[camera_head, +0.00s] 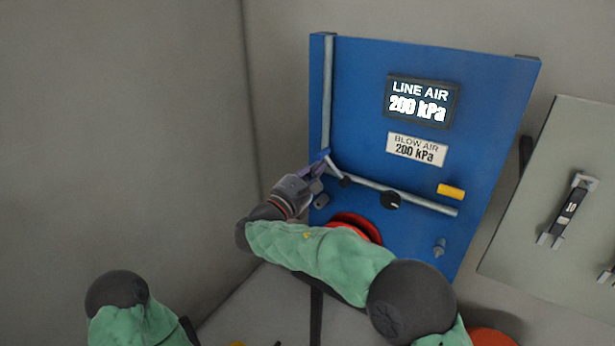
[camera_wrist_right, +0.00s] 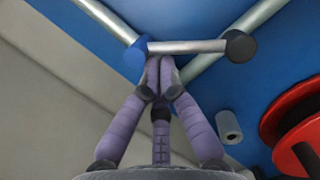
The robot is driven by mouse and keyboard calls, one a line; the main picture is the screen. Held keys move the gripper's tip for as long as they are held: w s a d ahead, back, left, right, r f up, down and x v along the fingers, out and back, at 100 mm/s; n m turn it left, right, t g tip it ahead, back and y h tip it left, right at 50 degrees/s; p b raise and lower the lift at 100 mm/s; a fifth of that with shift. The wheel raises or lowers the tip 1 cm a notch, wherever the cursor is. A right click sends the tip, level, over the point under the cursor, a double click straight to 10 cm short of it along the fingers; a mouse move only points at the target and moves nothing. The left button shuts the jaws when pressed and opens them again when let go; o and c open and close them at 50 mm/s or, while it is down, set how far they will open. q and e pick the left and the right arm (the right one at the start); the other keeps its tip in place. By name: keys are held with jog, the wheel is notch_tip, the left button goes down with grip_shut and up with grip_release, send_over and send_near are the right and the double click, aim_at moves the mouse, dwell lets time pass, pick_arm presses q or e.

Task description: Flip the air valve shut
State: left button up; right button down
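The air valve's silver lever (camera_head: 334,168) is at the lower left of the blue panel (camera_head: 365,110). It runs slantwise from a black hub (camera_head: 345,182) up and left to a blue end. In the wrist view the lever (camera_wrist_right: 188,47) lies level, with the blue end (camera_wrist_right: 137,56) left and the dark hub (camera_wrist_right: 241,46) right. My right gripper (camera_wrist_right: 163,62) has its purple fingertips together right at the lever, near the blue end; I cannot tell whether they grip or only touch it. The line air display (camera_head: 420,102) reads 200 kPa. My left gripper is out of view.
The blow air plate (camera_head: 416,149) reads 200 kPa. A grey pipe (camera_head: 410,199) carries a black knob (camera_head: 390,200); a yellow piece (camera_head: 451,191) sits above it. A red wheel (camera_head: 358,225) is partly behind my right arm. A grey panel (camera_head: 540,200) stands at right.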

jog(key=shift+s+d+r+m+g+h+b, duration=0.2)
jog(key=shift+s+d+r+m+g+b, duration=0.25)
jog(key=shift+m, duration=1.2)
jog(key=shift+s+d+r+m+g+h+b, duration=0.25)
jog(key=shift+d+r+m+g, duration=0.3)
jog(key=shift+m, duration=1.05)
jog(key=shift+s+d+r+m+g+h+b, duration=0.15)
jog(key=shift+s+d+r+m+g+b, duration=0.3)
jog(key=shift+m, duration=1.2)
jog(key=shift+r, duration=0.15)
